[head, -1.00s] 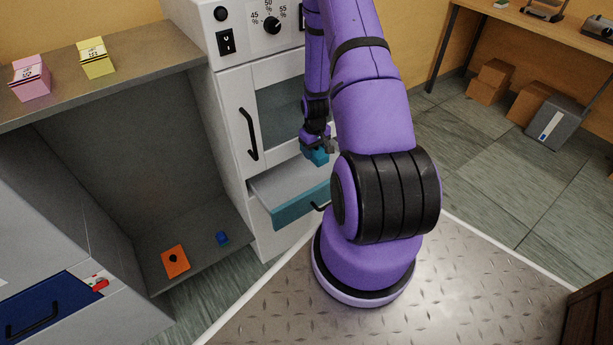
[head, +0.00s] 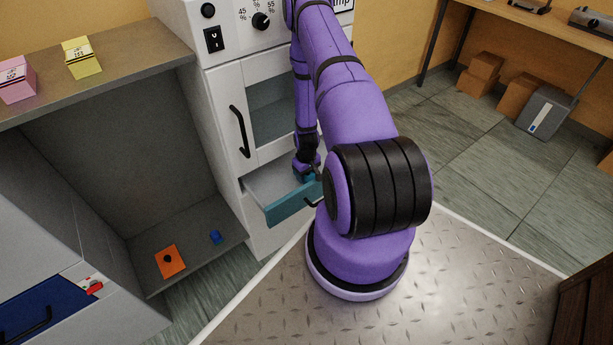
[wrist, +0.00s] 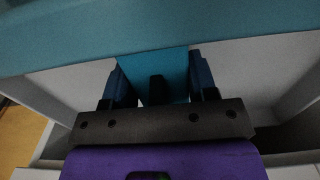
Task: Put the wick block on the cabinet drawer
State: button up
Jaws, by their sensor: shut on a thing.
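The wick block is a teal block (wrist: 153,63), seen in the wrist view between the two dark fingers of my gripper (wrist: 160,80). My gripper is shut on it. In the head view my gripper (head: 306,170) is low at the open cabinet drawer, with only a little of the block showing beside it. The drawer has a pale inside (head: 268,184) and a teal front (head: 285,208) with a dark handle. The drawer front (wrist: 60,40) crosses the top of the wrist view. Whether the block touches the drawer floor cannot be told.
The white cabinet (head: 238,165) has a closed glass door above the drawer. To its left, an open grey shelf unit holds an orange piece (head: 170,261) and a small blue block (head: 215,237). Pink (head: 16,82) and yellow (head: 82,58) boxes stand on top.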

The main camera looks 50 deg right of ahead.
jog(key=shift+f, duration=0.5)
jog(key=shift+f, duration=0.1)
jog(key=o, duration=0.9)
jog(key=shift+o, duration=0.2)
notch_tip(320, 180, up, 12)
jog(key=shift+r, duration=0.15)
